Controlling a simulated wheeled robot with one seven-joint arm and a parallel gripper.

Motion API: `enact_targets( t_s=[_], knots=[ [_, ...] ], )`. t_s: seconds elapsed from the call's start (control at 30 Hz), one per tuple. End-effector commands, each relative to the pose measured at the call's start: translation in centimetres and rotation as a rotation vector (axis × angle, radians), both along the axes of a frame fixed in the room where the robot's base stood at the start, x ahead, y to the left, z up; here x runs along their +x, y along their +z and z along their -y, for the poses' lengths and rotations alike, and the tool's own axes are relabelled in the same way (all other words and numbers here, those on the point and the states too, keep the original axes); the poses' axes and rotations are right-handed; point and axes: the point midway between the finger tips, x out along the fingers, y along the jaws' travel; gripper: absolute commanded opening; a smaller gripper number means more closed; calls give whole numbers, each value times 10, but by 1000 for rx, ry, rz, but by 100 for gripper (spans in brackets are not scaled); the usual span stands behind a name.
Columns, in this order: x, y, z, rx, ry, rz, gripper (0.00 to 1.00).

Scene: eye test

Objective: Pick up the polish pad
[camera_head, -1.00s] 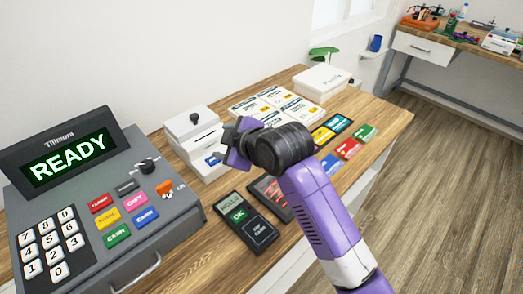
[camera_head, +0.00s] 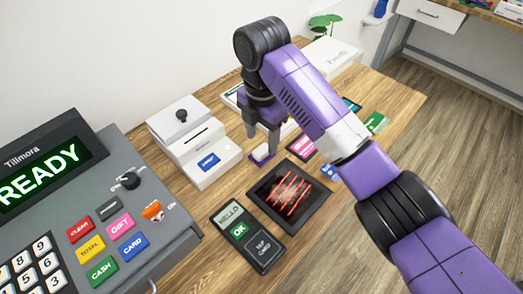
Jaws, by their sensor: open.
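A small white and purple block (camera_head: 259,158), which looks like the polish pad, lies on the wooden counter between the white box and the black panel. My gripper (camera_head: 261,146) points down at it from above, with its two grey fingers apart. The fingers partly cover the block, and I cannot tell whether they touch it. Nothing is visibly held.
A white slotted box (camera_head: 200,160) with a black knob stands close on the left. A black panel with red lines (camera_head: 290,192) and a card terminal (camera_head: 246,236) lie in front. The cash register (camera_head: 120,215) fills the left. Coloured cards (camera_head: 376,123) lie to the right.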

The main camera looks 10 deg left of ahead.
Motion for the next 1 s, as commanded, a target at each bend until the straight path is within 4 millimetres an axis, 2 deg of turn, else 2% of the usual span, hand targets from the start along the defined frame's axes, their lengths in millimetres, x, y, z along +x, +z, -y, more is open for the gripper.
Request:
enact_targets(
  t_s=[0.33,0.63,0.67,0.9,1.0],
  knots=[
    [-1,-44,1,0,-2,0,56],
    [-1,-51,1,1,-2,2,56],
    [-1,-51,1,1,-2,2,54],
    [-1,-50,1,1,-2,2,7],
    [-1,-50,1,1,-2,2,6]
  ],
)
